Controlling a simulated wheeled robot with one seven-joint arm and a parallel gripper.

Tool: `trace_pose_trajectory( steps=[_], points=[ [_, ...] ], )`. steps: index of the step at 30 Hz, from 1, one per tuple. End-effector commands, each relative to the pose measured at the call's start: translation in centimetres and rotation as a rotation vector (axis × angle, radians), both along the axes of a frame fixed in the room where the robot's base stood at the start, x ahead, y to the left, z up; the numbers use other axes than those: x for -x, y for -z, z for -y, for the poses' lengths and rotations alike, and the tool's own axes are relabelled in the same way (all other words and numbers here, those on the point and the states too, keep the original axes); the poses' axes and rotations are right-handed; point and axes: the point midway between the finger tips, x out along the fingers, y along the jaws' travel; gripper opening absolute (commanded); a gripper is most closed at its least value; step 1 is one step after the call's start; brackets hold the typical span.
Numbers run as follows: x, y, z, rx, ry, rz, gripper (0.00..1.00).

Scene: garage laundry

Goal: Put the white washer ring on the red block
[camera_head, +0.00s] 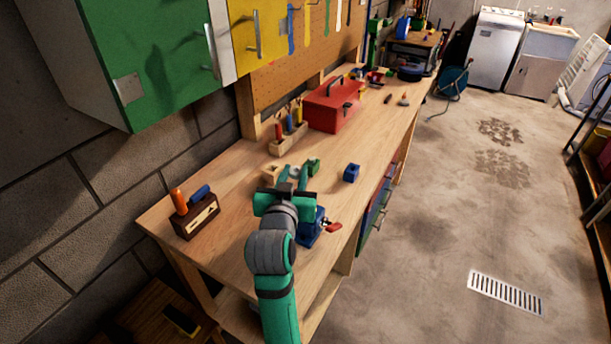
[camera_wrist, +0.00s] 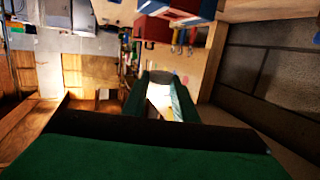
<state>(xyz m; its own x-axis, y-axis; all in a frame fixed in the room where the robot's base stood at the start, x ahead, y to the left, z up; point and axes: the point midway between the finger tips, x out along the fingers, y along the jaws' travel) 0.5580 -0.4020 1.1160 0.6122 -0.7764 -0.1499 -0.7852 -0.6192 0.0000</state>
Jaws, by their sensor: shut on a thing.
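My gripper (camera_head: 293,172) is over the wooden workbench, in the middle of the head view. In the wrist view its two green fingers (camera_wrist: 160,82) are closed around a pale, rounded thing, which looks like the white washer ring (camera_wrist: 160,78). The ring's outline is mostly hidden by the fingers. I cannot make out a separate red block in either view; my arm hides part of the bench. A green block (camera_head: 313,166) and a light wooden block (camera_head: 271,172) are close to the gripper. A blue block (camera_head: 351,172) lies to its right.
The workbench (camera_head: 240,185) carries a red toolbox (camera_head: 330,106), a screwdriver rack (camera_head: 287,138) and a dark wooden holder (camera_head: 197,217). A blue vise (camera_head: 311,229) with a red handle is at the front edge. Green cabinet (camera_head: 155,65) hangs above. Bare floor lies right.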

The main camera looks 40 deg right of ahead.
Motion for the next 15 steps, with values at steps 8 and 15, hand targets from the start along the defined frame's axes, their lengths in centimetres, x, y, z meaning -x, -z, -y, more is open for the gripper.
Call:
trace_pose_trajectory(
  steps=[8,15],
  points=[
    [-0.4,2.2,-0.5,-0.001,-0.010,-0.002,0.01],
    [-0.3,4.7,-0.5,-0.001,-0.010,-0.002,0.01]
  ],
)
